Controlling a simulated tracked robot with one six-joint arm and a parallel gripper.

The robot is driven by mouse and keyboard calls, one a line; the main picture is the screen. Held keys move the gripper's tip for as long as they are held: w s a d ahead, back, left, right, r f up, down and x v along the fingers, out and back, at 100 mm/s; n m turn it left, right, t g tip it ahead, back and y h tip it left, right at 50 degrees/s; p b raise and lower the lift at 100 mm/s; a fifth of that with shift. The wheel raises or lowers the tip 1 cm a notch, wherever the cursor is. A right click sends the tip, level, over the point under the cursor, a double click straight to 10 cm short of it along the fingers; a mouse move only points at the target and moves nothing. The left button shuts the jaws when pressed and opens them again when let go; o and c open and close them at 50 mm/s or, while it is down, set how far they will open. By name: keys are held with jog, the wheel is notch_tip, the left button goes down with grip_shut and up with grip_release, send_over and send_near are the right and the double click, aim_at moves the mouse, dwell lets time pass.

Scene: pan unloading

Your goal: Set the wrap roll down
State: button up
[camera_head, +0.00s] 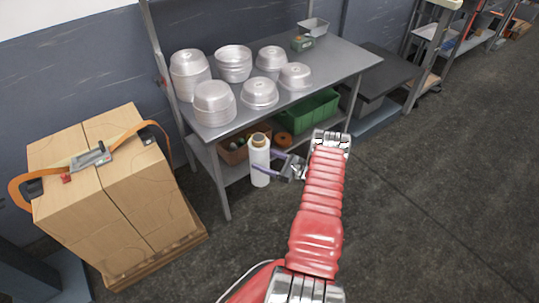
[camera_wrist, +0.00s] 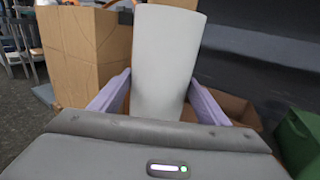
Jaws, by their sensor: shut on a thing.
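The wrap roll (camera_head: 260,165) is a white upright cylinder with a brown core end on top. My gripper (camera_head: 272,161) is shut on it from the right, and the roll stands in front of the metal table's lower shelf. In the wrist view the roll (camera_wrist: 165,65) fills the middle between my two purple fingers (camera_wrist: 160,98). Its lower end is hidden there behind my gripper body. I cannot tell whether its bottom touches anything.
The metal table (camera_head: 335,60) carries several stacked pans (camera_head: 214,103). Its lower shelf (camera_head: 235,172) holds a brown box (camera_head: 232,155) and a green crate (camera_head: 310,112). Strapped cardboard boxes (camera_head: 110,200) stand on a pallet at left. The dark floor (camera_head: 430,200) at right is clear.

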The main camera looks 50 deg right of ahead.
jog(key=a+r+n+g+y, duration=0.2)
jog(key=a+r, duration=0.5)
jog(key=a, duration=0.7)
jog(key=a+r+n+g+y, duration=0.2)
jog(key=a+r, duration=0.5)
jog(key=a, duration=0.7)
jog(key=a+r+n+g+y, duration=0.2)
jog(key=a+r, duration=0.5)
jog(key=a, duration=0.7)
jog(key=n+y, duration=0.1)
jog(key=y, duration=0.1)
jog(key=shift+w+a+r+g+y, duration=0.15)
jog(key=shift+w+r+g+y, duration=0.1)
jog(key=shift+g+y, duration=0.05)
jog(key=shift+a, duration=0.1)
